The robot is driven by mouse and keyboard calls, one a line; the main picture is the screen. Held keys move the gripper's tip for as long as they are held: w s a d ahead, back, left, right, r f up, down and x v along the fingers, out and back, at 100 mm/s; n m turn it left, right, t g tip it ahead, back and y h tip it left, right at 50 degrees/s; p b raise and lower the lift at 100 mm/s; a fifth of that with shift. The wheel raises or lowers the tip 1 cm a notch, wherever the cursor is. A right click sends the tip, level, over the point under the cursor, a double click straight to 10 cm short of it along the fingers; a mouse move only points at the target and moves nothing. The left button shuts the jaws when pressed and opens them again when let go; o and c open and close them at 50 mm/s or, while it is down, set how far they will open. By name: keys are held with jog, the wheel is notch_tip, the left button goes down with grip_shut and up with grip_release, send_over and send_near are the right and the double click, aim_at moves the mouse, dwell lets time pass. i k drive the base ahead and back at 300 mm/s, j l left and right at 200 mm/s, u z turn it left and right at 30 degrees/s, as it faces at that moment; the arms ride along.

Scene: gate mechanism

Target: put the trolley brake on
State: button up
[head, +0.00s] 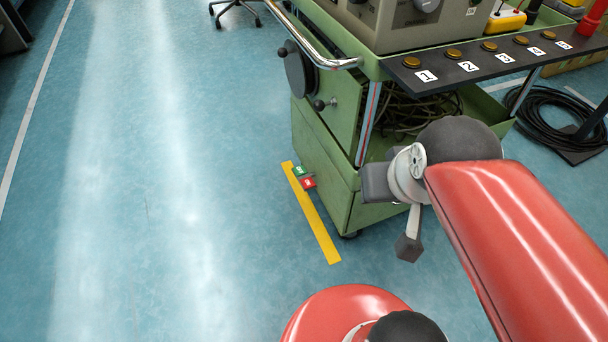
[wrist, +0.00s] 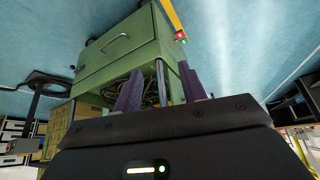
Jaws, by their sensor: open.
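The green trolley (head: 320,175) stands right of centre in the head view and appears upside down in the wrist view (wrist: 120,52). Low on its left side are two small brake pedals, one green (head: 299,170) and one red (head: 308,183). They show small near the top of the wrist view, the red one (wrist: 180,35) and the green one (wrist: 182,41). My gripper (wrist: 161,88) has its two purple fingers spread apart, with nothing between them. It is well apart from the pedals. In the head view my arm hides part of the trolley's lower right.
A yellow floor strip (head: 315,220) runs beside the trolley. A chrome handle (head: 315,45) and a dark round wheel (head: 297,70) stick out above the pedals. A numbered shelf (head: 470,65) overhangs the right side. Coiled black cable (head: 550,115) lies at the right. The blue floor at left is clear.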

aim_at(306, 181)
jog(key=i+j+u, duration=0.15)
jog(key=u, duration=0.2)
jog(key=i+j+u, duration=0.1)
jog(key=u, duration=0.25)
jog(key=i+u, duration=0.35)
jog(key=k+j, duration=0.05)
